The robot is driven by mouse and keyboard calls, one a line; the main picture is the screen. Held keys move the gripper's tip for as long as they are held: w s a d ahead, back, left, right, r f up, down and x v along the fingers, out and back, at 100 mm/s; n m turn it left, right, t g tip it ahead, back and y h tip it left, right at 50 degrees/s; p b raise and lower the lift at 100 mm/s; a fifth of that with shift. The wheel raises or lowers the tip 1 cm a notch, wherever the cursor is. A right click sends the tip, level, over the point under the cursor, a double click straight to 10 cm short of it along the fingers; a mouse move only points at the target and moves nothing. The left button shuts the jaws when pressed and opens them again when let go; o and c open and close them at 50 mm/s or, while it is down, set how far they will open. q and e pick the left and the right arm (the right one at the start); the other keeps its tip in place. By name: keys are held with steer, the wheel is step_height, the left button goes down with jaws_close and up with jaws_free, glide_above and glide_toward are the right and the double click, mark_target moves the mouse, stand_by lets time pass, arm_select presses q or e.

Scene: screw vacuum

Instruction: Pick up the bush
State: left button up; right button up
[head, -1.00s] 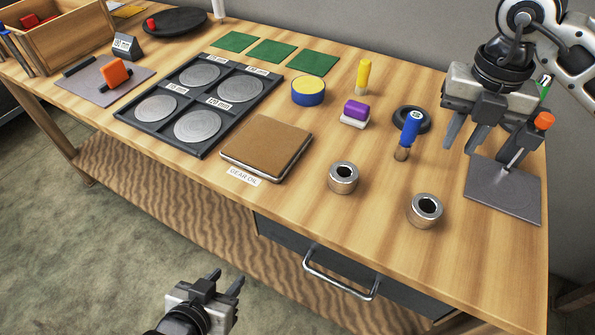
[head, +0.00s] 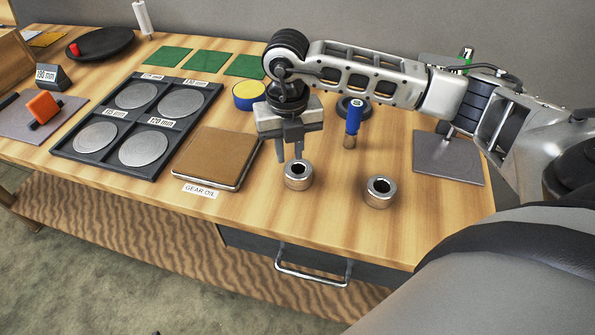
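Two short metal bushes with dark central holes stand on the wooden bench in the head view. The left bush (head: 298,175) is near the brown pad, and the right bush (head: 380,192) is apart from it, nearer the bench's front edge. My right gripper (head: 289,160) points down just above and behind the left bush. Its two fingers are apart with nothing seen between them. Whether a fingertip touches the bush, I cannot tell. My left gripper is not clearly in view.
The brown pad (head: 217,156) lies left of the gripper, beside a black tray (head: 75,152) of metal discs. A blue-handled tool (head: 354,116) stands behind the bushes. A drawer handle (head: 312,272) juts from the front. Bench between the bushes is clear.

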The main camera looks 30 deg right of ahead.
mark_target(288, 170)
steer(key=shift+s+a+f+p, duration=0.15)
steer(key=shift+f+p, duration=0.15)
steer(key=shift+f, duration=1.25)
steer(key=shift+s+a+f+p, duration=0.1)
steer(key=shift+f+p, duration=0.15)
steer(key=shift+f, duration=1.25)
steer(key=shift+w+r, duration=0.1)
jaws_close()
